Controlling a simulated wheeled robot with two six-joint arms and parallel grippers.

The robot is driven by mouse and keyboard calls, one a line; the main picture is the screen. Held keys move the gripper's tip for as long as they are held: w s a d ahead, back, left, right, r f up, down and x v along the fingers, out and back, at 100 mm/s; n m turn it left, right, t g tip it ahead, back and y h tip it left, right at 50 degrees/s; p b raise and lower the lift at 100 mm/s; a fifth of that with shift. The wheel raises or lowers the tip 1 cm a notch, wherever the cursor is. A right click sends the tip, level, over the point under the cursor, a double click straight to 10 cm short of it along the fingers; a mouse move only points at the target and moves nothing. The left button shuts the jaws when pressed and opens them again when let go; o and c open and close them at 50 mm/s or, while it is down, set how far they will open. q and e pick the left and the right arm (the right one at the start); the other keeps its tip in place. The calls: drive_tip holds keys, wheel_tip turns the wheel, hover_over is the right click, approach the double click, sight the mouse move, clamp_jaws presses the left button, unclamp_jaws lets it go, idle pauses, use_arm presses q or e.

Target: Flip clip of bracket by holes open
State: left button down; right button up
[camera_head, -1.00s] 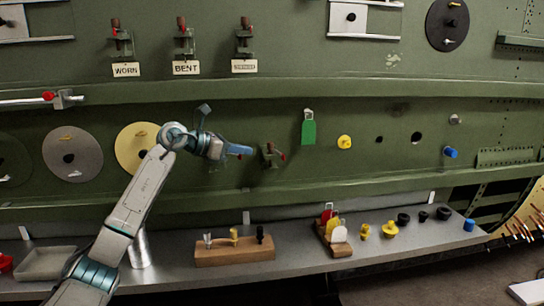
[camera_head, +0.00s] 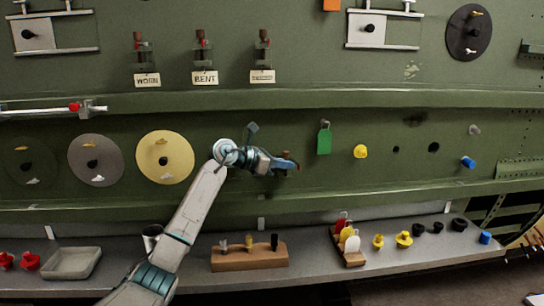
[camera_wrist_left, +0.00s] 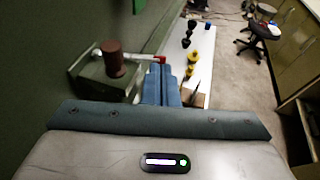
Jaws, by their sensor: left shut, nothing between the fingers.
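The bracket by the holes (camera_head: 287,155) is small, dark green and fixed to the green wall panel. In the head view my left gripper mostly covers it. In the left wrist view the bracket (camera_wrist_left: 98,82) stands at left with a brown round knob on top. A thin pale lever with a red tip (camera_wrist_left: 160,60) reaches from it toward my fingers. My left gripper (camera_head: 283,164) is shut and empty, right at the bracket. Its blue fingers (camera_wrist_left: 165,88) lie beside the bracket, near the red tip; I cannot tell if they touch. My right gripper is out of view.
Right of the bracket are a green tag (camera_head: 324,140), a yellow plug (camera_head: 360,151), dark holes (camera_head: 433,148) and a blue plug (camera_head: 468,162). Several labelled clamps (camera_head: 204,60) sit above. A grey shelf (camera_head: 310,264) below carries a wooden block (camera_head: 250,258) and loose plugs.

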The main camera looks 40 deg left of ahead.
use_arm(q)
drive_tip(key=shift+x, duration=0.75)
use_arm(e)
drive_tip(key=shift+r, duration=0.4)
use_arm(q)
drive_tip(key=shift+w+d, duration=0.1)
drive_tip(key=shift+d, duration=0.1)
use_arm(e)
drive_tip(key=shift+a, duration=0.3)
use_arm(q)
drive_tip(key=shift+w+d, duration=0.15)
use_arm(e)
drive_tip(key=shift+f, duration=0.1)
use_arm(q)
drive_tip(key=shift+w+d+n+t+y, duration=0.8)
drive_tip(key=shift+w+d+n+y, duration=0.65)
drive_tip(key=shift+w, duration=0.55)
drive_tip(key=b+v, duration=0.4)
drive_tip(key=v, duration=0.7)
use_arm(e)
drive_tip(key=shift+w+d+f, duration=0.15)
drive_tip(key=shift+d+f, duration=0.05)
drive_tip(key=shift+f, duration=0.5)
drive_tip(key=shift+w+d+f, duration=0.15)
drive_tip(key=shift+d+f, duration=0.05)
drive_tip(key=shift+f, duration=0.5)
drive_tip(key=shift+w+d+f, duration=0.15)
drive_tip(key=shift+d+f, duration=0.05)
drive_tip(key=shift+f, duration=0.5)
